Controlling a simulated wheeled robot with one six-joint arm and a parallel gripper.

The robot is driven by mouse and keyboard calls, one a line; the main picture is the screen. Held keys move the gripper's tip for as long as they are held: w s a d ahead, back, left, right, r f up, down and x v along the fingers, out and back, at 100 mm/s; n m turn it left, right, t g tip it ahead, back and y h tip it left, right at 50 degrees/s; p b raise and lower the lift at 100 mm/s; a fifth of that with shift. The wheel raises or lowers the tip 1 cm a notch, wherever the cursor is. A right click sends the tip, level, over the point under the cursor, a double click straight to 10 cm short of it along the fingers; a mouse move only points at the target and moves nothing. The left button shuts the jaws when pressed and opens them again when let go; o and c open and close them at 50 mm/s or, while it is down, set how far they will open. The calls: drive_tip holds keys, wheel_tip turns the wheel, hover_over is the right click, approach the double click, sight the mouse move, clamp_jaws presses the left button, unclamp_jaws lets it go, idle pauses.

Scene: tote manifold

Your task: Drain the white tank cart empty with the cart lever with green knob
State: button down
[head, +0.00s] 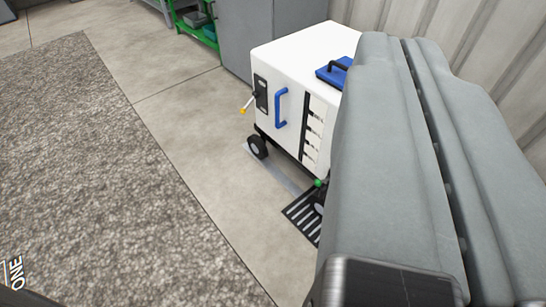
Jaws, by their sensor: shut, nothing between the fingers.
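The white tank cart (295,55) stands upright on dark wheels at upper centre. A green knob (318,183) shows low at the cart's front right corner, beside my grey arm. The lever under the knob is too small or hidden to make out, so I cannot tell its position. A different lever with a yellow tip (243,111) sticks out from a black plate on the cart's left side. My arm covers the cart's right part. My gripper's fingers are not in view.
A slotted floor drain (300,214) lies below the green knob, partly hidden by my arm. The cart has a blue handle (280,108) and a blue lid (328,74). A grey cabinet (265,30) and green rack (207,33) stand behind. Open floor and a rough grey patch (110,180) lie left.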

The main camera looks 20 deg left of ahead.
sight(323, 181)
drive_tip(key=c, duration=1.6)
unclamp_jaws()
drive_tip(key=shift+w, duration=0.25)
drive_tip(key=shift+o, duration=0.8)
drive_tip(key=w+f+n, duration=0.1)
drive_tip(key=w+f, duration=0.3)
drive_tip(key=w, duration=0.8)
drive_tip(key=shift+w+d, duration=0.2)
drive_tip(key=shift+d, duration=0.15)
drive_tip(key=w+d+f+n, duration=0.2)
drive_tip(key=w+f+n, duration=0.3)
drive_tip(key=w+f, duration=2.4)
drive_tip(key=f, duration=0.9)
drive_tip(key=s+d+f+n+y, duration=0.1)
drive_tip(key=s+f+n, duration=0.15)
drive_tip(key=f, duration=1.55)
drive_tip(key=s+d+f+n, duration=0.1)
drive_tip(key=s+f, duration=0.3)
drive_tip(key=f, duration=1.4)
drive_tip(key=w+a, duration=0.1)
drive_tip(key=w, duration=1.6)
drive_tip(key=shift+w+a+t, duration=0.2)
drive_tip(key=shift+a+t, duration=0.1)
drive_tip(key=shift+a, duration=0.1)
